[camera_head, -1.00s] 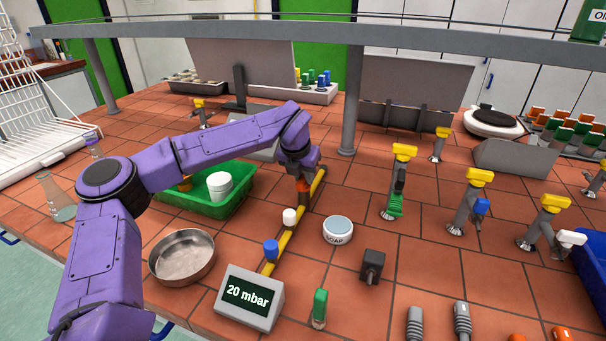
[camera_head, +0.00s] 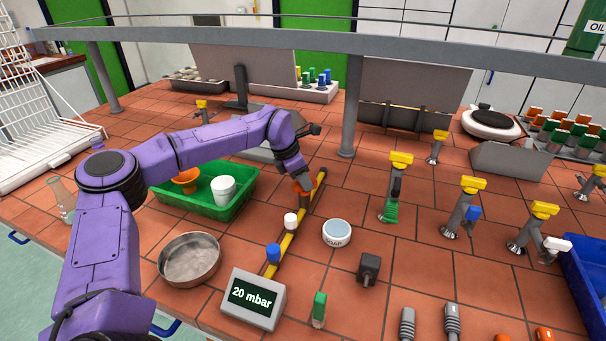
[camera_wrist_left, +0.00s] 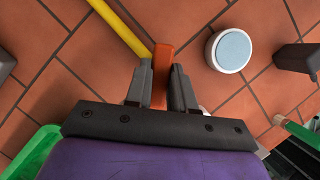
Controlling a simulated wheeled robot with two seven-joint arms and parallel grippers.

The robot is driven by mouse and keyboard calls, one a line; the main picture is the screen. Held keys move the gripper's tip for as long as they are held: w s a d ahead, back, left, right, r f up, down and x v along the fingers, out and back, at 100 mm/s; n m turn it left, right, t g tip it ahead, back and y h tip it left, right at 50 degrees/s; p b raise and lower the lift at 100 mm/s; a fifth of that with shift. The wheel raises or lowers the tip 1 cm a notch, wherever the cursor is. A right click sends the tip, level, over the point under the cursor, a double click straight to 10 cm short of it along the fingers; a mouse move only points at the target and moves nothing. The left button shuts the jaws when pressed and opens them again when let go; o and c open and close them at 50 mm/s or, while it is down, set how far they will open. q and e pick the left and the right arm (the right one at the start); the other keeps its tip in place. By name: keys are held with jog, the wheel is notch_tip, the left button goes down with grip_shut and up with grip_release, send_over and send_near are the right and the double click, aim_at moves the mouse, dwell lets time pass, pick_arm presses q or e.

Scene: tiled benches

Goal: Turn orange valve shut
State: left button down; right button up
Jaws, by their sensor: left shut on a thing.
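The yellow pipe (camera_head: 287,240) runs along the tiled bench and carries a white valve (camera_head: 290,219), a blue valve (camera_head: 273,252) and the orange valve (camera_head: 297,187) at its far part. My left gripper (camera_head: 303,188) is down at the orange valve. In the left wrist view the orange handle (camera_wrist_left: 162,70) stands between the two fingers of the left gripper (camera_wrist_left: 161,85), which is shut on it. The handle lies at a slant to the yellow pipe (camera_wrist_left: 122,28). Part of the valve is hidden by the fingers. My right gripper is not in view.
A display (camera_head: 252,298) reading 20 mbar stands at the pipe's near end. A soap dish (camera_head: 337,234) is right of the pipe. A metal bowl (camera_head: 189,259) and a green tray (camera_head: 207,205) are left of it. A grey post (camera_head: 351,125) stands behind.

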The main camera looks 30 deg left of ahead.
pick_arm(q)
jog(key=m, duration=0.1)
jog(key=m+g+h+p, duration=0.1)
jog(key=m, duration=0.1)
jog(key=shift+s+f+m, duration=0.15)
jog(key=shift+f+m, duration=0.15)
jog(key=shift+f, duration=0.05)
jog(key=shift+m+g+h+p, duration=0.3)
jog(key=shift+m+g, duration=0.5)
jog(key=shift+m, duration=1.1)
jog(key=shift+f+m, duration=0.1)
jog(key=shift+m, duration=0.2)
jog(key=c, duration=1)
grip_release()
jog(key=shift+o, duration=0.2)
jog(key=shift+s+r, duration=0.2)
jog(key=shift+r, duration=0.05)
jog(key=shift+w, duration=0.1)
jog(key=shift+w, duration=0.1)
